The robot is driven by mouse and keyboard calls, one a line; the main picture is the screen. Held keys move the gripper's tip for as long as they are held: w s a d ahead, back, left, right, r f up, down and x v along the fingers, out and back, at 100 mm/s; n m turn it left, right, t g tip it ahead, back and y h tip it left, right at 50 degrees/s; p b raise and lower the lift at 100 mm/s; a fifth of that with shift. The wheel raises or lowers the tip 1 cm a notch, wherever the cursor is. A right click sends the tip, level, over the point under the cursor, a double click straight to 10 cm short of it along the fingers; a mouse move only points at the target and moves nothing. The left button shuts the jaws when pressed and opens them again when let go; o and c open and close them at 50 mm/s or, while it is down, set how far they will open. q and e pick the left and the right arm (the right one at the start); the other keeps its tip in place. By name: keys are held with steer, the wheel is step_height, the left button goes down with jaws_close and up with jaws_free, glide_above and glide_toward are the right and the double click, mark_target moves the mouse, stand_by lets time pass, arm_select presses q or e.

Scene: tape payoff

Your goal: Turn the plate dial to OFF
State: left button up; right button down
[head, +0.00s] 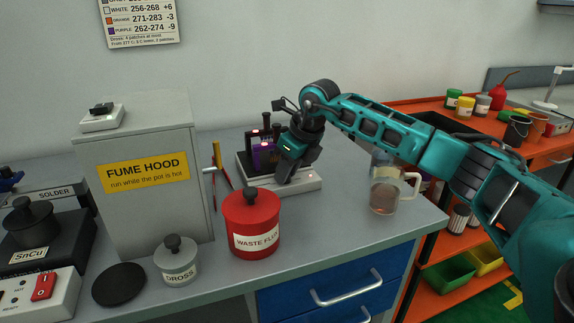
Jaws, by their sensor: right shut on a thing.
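The plate is a low white unit (307,184) with a dark top, on the grey bench behind the red pot. A small red light shows at the right of its front. My right gripper (282,178) reaches down from the right to the front of the plate. It is shut on the plate dial, which its fingers hide, so I cannot read the dial's setting. A purple block (264,154) with black upright parts stands on the plate, just left of the gripper. My left gripper is not in view.
A red WASTE FLUX pot (252,224) stands in front of the plate. A glass beaker (384,196) is to the right, below my arm. The FUME HOOD box (150,178) and DROSS jar (179,262) are left. The bench between plate and beaker is clear.

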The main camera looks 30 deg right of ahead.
steer(key=shift+n+y+p, duration=0.3)
steer(key=shift+n, duration=0.6)
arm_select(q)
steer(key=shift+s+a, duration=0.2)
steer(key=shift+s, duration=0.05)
arm_select(e)
steer(key=shift+d+n, duration=0.1)
steer(key=shift+n, duration=0.3)
steer(key=c, duration=1.3)
jaws_free()
steer(key=shift+c, duration=0.2)
steer(key=o, duration=0.4)
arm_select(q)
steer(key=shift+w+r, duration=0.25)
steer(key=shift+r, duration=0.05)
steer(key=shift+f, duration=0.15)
